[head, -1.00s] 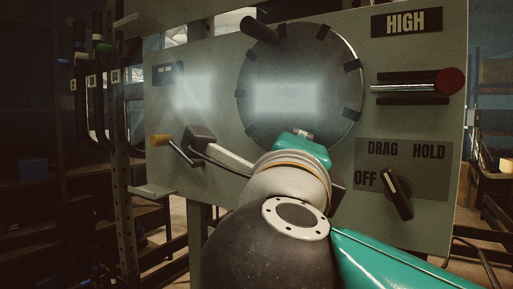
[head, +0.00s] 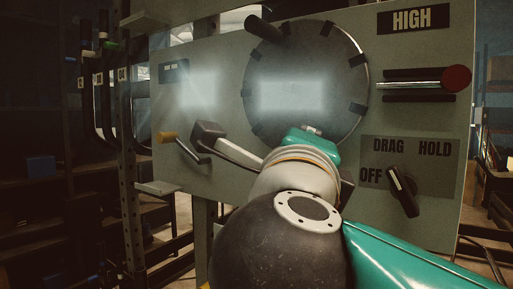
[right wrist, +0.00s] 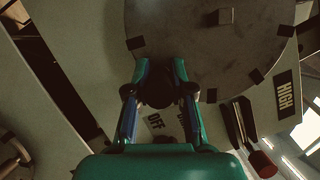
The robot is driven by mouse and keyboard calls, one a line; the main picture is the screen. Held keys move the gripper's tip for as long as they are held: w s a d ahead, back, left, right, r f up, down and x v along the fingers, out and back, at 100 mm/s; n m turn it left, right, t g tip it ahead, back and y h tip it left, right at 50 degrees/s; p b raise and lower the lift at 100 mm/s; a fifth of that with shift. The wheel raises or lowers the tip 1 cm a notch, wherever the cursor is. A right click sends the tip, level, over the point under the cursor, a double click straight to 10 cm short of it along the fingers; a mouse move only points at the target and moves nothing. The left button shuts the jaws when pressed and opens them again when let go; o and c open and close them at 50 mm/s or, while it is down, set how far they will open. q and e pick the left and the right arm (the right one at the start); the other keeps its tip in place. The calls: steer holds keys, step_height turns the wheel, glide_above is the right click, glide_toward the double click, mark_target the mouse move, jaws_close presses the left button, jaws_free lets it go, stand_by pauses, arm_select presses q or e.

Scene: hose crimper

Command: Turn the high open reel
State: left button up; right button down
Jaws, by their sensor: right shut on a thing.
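The reel (head: 306,60) is a large grey disc with dark tabs around its rim, on a pale panel left of the HIGH label (head: 408,19). A dark peg (head: 263,27) sticks out at its upper left. In the right wrist view the reel (right wrist: 180,30) fills the top. There my right gripper (right wrist: 158,84) is shut on a dark knob (right wrist: 157,93) at the reel's edge; whether the knob is fixed to the reel is unclear. My left gripper is out of view.
Right of the reel is a red-ended rod (head: 457,79) between dark bars. Below it is the DRAG/HOLD/OFF dial (head: 402,192), close to my arm. A shelf post (head: 128,170) stands further left.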

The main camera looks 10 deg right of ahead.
steer(key=shift+s+d+r, duration=0.15)
steer(key=shift+d+r, duration=0.2)
steer(key=shift+d, duration=0.05)
steer(key=c, duration=1.4)
jaws_free()
steer(key=shift+c, duration=0.2)
steer(key=o, duration=0.4)
steer(key=shift+s+d, duration=0.1)
steer(key=shift+s, duration=0.15)
steer(key=shift+a+f, duration=0.1)
steer(key=shift+a, duration=0.1)
steer(key=shift+v, duration=3.65)
